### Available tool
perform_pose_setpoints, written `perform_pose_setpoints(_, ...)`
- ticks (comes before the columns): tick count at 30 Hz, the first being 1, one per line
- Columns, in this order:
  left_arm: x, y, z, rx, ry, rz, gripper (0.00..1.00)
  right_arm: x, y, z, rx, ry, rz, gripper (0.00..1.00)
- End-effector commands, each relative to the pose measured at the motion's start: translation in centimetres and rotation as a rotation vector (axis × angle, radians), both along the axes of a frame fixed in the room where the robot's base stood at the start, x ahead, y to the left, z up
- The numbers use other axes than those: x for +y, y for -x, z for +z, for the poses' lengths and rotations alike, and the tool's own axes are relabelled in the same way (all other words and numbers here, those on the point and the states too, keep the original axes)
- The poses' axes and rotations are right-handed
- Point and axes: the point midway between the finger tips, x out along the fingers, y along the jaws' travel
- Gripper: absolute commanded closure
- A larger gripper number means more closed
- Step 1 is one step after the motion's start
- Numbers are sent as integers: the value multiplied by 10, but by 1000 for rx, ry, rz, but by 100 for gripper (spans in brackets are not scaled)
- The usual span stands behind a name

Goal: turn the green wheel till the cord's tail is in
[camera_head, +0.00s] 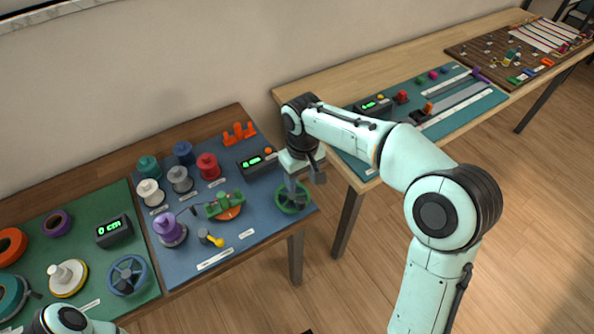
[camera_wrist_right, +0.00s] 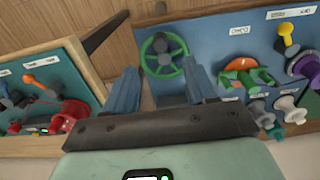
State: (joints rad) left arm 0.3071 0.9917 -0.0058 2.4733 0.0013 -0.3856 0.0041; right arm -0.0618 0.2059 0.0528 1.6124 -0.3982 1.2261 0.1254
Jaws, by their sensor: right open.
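The green wheel (camera_head: 300,205) lies at the right front corner of the blue mat, partly hidden by my right gripper. In the right wrist view the green wheel (camera_wrist_right: 176,70), with its grey hub and knob, shows between the fingertips. My right gripper (camera_head: 295,183) is open above the wheel; I cannot tell whether it touches it. A purple spool (camera_head: 168,226) stands on the same mat. A green block on an orange disc (camera_head: 225,206) sits between spool and wheel. A thin dark line runs near the spool; I cannot make out a cord's tail. My left gripper is out of view.
A black counter (camera_head: 257,163) with green digits and an orange button stands behind the wheel. Several coloured spools stand at the mat's back left. A yellow-handled crank (camera_head: 213,239) lies in front. A second table (camera_head: 310,88) stands at the right, beyond a gap.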

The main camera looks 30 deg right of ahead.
Motion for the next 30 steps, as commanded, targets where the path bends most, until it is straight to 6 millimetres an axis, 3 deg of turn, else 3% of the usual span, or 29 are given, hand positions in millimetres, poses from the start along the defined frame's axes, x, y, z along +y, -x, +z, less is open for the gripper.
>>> perform_pose_setpoints(9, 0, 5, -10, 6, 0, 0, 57, 0, 1, -67, 7, 0, 0, 44)
perform_pose_setpoints(15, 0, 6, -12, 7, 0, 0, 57, 0, 0, -96, 3, 0, 1, 44)
perform_pose_setpoints(21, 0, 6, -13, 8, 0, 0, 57, 0, 0, -109, 2, -1, 0, 44)
perform_pose_setpoints(30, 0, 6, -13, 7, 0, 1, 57, 0, 0, -110, 1, -1, 0, 44)
